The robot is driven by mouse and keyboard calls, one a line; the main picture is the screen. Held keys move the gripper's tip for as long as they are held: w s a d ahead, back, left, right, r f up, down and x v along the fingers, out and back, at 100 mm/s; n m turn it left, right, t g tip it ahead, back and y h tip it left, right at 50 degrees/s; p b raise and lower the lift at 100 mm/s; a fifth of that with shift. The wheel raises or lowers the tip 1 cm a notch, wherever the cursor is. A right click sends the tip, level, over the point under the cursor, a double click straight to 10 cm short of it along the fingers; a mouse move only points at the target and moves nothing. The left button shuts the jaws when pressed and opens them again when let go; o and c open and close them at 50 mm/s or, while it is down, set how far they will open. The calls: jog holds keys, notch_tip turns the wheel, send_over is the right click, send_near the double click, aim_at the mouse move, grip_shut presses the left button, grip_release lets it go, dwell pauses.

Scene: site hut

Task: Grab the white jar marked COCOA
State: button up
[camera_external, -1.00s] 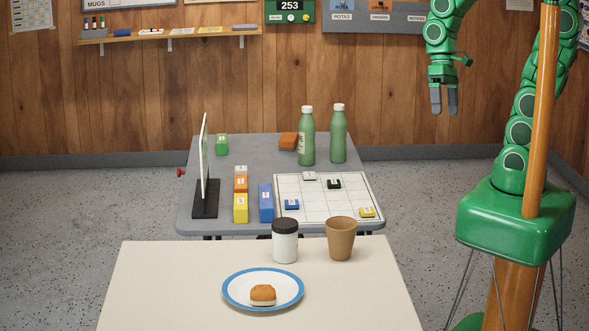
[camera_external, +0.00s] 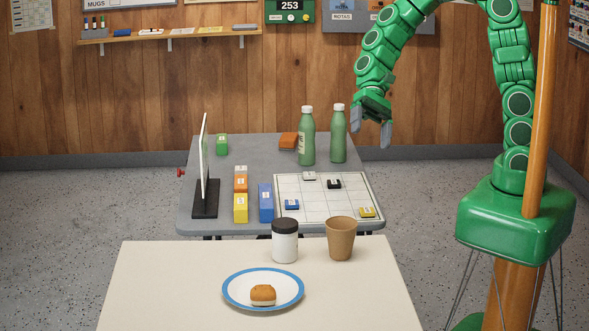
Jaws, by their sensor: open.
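A white jar (camera_external: 285,246) with a black lid stands upright on the cream table (camera_external: 160,280) in front, near its far edge. No COCOA lettering can be read on the side that shows. My gripper (camera_external: 371,138) is open and empty, with its two grey fingers apart and pointing down. It is in the air, up and to the right of the jar, and appears just right of the green bottles in the picture.
A brown cup (camera_external: 340,239) stands close to the right of the jar. A blue-rimmed plate (camera_external: 235,290) with a bun (camera_external: 263,294) lies in front. Behind, a grey table (camera_external: 250,150) holds two green bottles (camera_external: 307,140), coloured blocks (camera_external: 266,203), a grid board (camera_external: 315,212) and an upright panel (camera_external: 204,160).

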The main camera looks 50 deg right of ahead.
jog(key=w+a+f+m+y, duration=0.2)
jog(key=w+a+f+m, duration=0.15)
jog(key=a, duration=0.35)
jog(key=m+t+y, duration=0.2)
jog(key=m, duration=0.6)
send_near(280, 252)
jog(key=shift+f+x, duration=0.2)
jog(key=shift+x, duration=3.25)
jog(key=shift+w+d, duration=0.1)
jog(key=shift+c, duration=0.3)
jog(key=c, duration=1.2)
